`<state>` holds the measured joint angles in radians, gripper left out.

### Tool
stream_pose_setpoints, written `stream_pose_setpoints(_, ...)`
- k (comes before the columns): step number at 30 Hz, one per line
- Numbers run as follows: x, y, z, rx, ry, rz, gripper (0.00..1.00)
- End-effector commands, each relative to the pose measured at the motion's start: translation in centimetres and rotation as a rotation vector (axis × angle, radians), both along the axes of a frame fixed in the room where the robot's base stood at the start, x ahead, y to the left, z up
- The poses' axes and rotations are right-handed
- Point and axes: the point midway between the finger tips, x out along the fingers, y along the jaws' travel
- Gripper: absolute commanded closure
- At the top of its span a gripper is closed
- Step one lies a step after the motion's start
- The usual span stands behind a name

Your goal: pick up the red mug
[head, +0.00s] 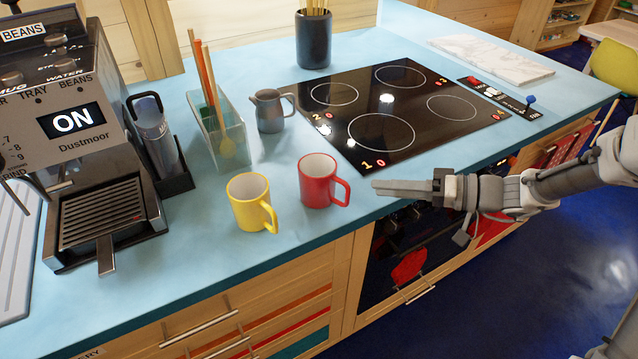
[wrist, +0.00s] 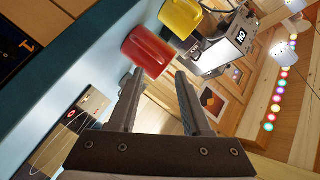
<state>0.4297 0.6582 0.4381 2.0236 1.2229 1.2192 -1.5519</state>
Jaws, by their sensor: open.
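The red mug (head: 318,182) stands upright on the blue counter, its handle pointing right toward my gripper. My gripper (head: 378,187) is just to the right of the mug at the counter's front edge, apart from it. In the wrist view my gripper (wrist: 158,88) is open, with nothing between its two fingers. The red mug (wrist: 148,50) appears there beyond the fingertips, tilted by the camera's roll.
A yellow mug (head: 250,203) stands close to the left of the red mug. A grey pitcher (head: 270,112) and a clear utensil holder (head: 222,140) stand behind. The black cooktop (head: 400,106) lies behind my gripper. A coffee machine (head: 85,130) fills the left.

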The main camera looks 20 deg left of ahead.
Motion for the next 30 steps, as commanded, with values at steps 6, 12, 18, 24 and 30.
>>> stream_pose_setpoints(6, -0.1, 1.8, -0.4, -0.001, 0.001, 0.000, 0.52)
stream_pose_setpoints(12, 0.0, 4.3, -0.3, 0.000, 0.001, 0.004, 0.52)
stream_pose_setpoints(18, 0.0, 6.7, -0.8, 0.000, 0.000, 0.002, 0.52)
stream_pose_setpoints(24, 0.0, 7.0, -0.8, -0.002, 0.000, -0.001, 0.52)
stream_pose_setpoints(30, 0.0, 7.0, -0.8, -0.001, 0.000, -0.001, 0.73)
